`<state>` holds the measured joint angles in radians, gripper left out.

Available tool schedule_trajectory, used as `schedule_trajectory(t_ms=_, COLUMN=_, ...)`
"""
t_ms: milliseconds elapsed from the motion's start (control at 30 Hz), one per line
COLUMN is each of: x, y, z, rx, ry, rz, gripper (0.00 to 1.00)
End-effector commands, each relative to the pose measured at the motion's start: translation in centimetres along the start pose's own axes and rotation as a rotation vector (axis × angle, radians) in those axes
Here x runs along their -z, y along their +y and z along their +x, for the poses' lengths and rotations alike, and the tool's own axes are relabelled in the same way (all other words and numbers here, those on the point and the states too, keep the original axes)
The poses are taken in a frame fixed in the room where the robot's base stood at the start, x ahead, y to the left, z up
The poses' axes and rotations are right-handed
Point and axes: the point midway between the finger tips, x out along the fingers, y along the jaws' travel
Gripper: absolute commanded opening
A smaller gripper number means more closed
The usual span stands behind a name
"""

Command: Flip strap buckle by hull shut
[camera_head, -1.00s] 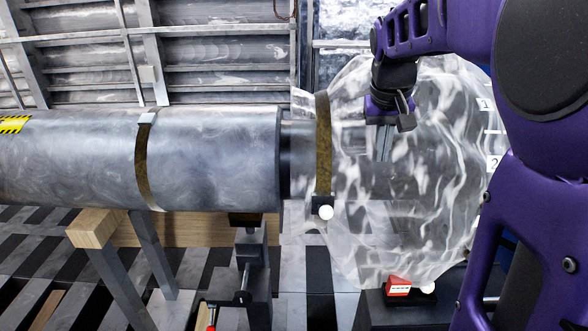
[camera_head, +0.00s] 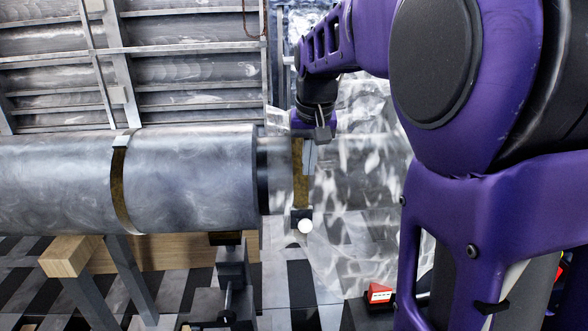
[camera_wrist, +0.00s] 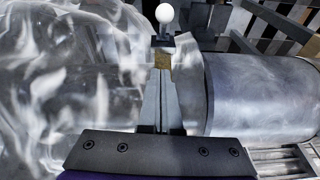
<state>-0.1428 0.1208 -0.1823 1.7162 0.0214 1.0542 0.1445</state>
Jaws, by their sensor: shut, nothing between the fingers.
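A brown strap (camera_head: 298,182) runs around the clear-wrapped end beside the metal cylinder. Its dark buckle (camera_head: 302,213) sits low on the near side, with a white ball knob (camera_head: 305,226) on it. In the wrist view the buckle (camera_wrist: 163,43) and knob (camera_wrist: 165,13) show beyond the fingertips, with a short piece of strap between. My gripper (camera_head: 309,172) is shut and empty, pointing down in front of the strap, above the buckle. I cannot tell whether the fingers touch the strap. A second strap (camera_head: 119,190) circles the cylinder to the left, with a pale block on top.
The grey cylinder (camera_head: 190,180) rests over a wooden beam (camera_head: 70,256) and metal legs. The crumpled clear wrap (camera_head: 355,185) bulges right of the strap. A ribbed metal wall (camera_head: 190,60) stands behind.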

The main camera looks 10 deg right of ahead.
Motion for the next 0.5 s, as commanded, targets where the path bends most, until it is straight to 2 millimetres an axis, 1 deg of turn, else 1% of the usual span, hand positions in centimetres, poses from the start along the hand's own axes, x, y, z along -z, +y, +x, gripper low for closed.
schedule_trajectory(t_ms=33, x=-0.2, y=0.0, z=1.3, rx=-0.002, ry=-0.006, rz=0.0, gripper=0.0)
schedule_trajectory(t_ms=300, x=-0.2, y=0.0, z=7.2, rx=-0.001, ry=-0.005, rz=0.0, gripper=0.0)
schedule_trajectory(t_ms=367, x=-0.2, y=0.0, z=8.3, rx=-0.001, ry=-0.005, rz=0.0, gripper=0.0)
schedule_trajectory(t_ms=500, x=-2.1, y=0.0, z=8.7, rx=0.001, ry=-0.001, rz=-0.001, gripper=0.0)
